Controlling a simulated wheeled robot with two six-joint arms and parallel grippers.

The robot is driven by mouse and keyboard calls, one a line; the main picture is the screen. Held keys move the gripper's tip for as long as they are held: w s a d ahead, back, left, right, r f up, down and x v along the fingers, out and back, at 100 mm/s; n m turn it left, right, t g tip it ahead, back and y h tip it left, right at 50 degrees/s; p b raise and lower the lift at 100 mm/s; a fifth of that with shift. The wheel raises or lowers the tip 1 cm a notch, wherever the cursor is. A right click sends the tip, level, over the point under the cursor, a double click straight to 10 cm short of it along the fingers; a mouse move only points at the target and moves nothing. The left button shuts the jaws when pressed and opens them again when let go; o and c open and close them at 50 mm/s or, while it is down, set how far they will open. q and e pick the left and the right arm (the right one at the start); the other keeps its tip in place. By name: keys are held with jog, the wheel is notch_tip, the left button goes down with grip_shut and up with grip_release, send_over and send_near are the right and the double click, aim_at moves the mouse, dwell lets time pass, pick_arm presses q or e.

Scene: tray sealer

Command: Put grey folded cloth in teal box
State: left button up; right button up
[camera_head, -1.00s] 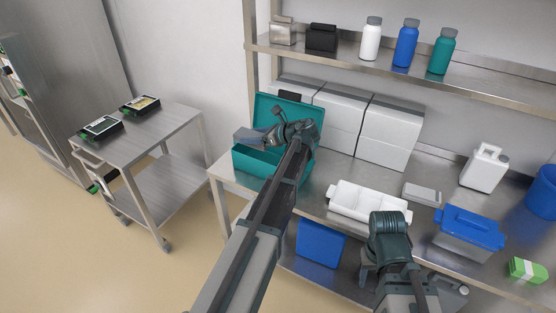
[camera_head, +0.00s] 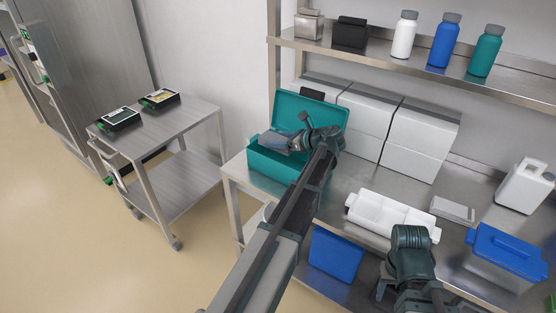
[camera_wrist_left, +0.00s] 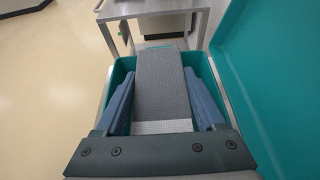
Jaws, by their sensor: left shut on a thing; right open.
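The grey folded cloth (camera_head: 274,140) is held by my left gripper (camera_head: 292,143) over the open teal box (camera_head: 277,169). In the left wrist view the cloth (camera_wrist_left: 161,85) lies between the two blue fingers of the left gripper (camera_wrist_left: 164,100), with the box rim (camera_wrist_left: 124,66) around and below it. The teal lid (camera_head: 318,112) stands open at the back of the box. I cannot tell whether the cloth touches the box floor. My right gripper (camera_head: 388,292) is low at the front of the bench; its fingertips are partly hidden.
A white divided tray (camera_head: 390,217), a blue-lidded bin (camera_head: 503,255) and a grey flat box (camera_head: 453,209) stand on the bench. White boxes (camera_head: 415,140) stand behind. A steel cart (camera_head: 160,130) with two dark devices is at left. Bottles stand on the shelf (camera_head: 420,67).

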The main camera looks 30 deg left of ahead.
aim_at(277, 150)
pick_arm(q)
jog(key=shift+f+b, duration=1.85)
jog(key=shift+f, duration=0.5)
pick_arm(e)
jog(key=shift+f, duration=2.35)
pick_arm(q)
jog(key=shift+f+b, duration=0.65)
jog(key=o, duration=1.3)
jog(key=shift+r, duration=0.1)
pick_arm(e)
jog(key=shift+f, duration=0.6)
pick_arm(q)
jog(key=shift+o, duration=0.2)
jog(key=shift+r+p, duration=0.2)
jog(key=shift+p, duration=0.1)
jog(key=shift+d+r+p, duration=0.55)
jog(key=shift+r+p, duration=0.25)
jog(key=p+v, duration=0.3)
jog(key=v, duration=0.7)
jog(key=shift+d+p, duration=0.35)
pick_arm(e)
jog(key=shift+r, duration=2.9)
